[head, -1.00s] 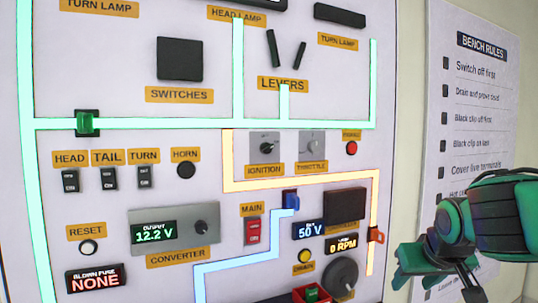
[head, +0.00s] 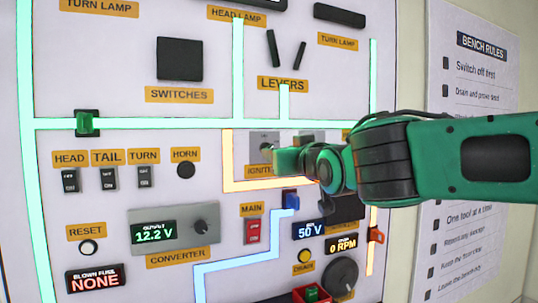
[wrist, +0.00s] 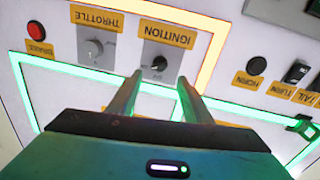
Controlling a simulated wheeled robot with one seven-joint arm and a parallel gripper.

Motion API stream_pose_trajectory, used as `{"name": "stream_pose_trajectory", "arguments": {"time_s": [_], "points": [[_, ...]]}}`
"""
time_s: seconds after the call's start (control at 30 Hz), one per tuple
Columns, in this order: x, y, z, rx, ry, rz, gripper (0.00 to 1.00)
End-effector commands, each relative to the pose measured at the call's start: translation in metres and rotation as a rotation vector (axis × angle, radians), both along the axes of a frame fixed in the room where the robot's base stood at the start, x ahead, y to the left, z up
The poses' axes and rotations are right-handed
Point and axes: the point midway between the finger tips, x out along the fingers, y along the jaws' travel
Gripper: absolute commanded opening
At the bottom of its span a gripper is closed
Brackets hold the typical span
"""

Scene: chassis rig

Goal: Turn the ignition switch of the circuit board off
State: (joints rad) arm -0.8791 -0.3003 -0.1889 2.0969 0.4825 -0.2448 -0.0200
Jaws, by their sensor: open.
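The ignition switch (head: 266,146) is a dark knob on a small grey plate in the middle of the white board. Its yellow IGNITION label below is partly covered by my gripper. In the wrist view, turned upside down, the ignition switch (wrist: 158,64) shows clear beyond the fingertips. My gripper (wrist: 160,79) is open and empty. Its two fingers point at the board, one on either side of the knob in that view. Whether they touch the board cannot be told. In the head view my gripper (head: 279,157) reaches in from the right, just beside the switch.
The throttle knob (wrist: 95,47) is a close neighbour of the ignition switch, and a red button (wrist: 37,31) lies beyond it. The horn button (head: 186,170) is to the left. Below are a blue connector (head: 290,199) and the red main switch (head: 254,231).

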Motion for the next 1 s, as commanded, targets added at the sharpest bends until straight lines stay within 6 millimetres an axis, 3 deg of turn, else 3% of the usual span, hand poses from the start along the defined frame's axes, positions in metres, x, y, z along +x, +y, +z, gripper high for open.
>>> {"name": "stream_pose_trajectory", "arguments": {"time_s": [0.5,0.7,1.0], "points": [[0.079,0.018,-0.001,-0.001,0.002,0.000,0.45],[0.090,0.020,0.000,-0.001,0.001,0.000,0.45],[0.092,0.021,-0.001,-0.001,0.002,0.001,0.45]]}}
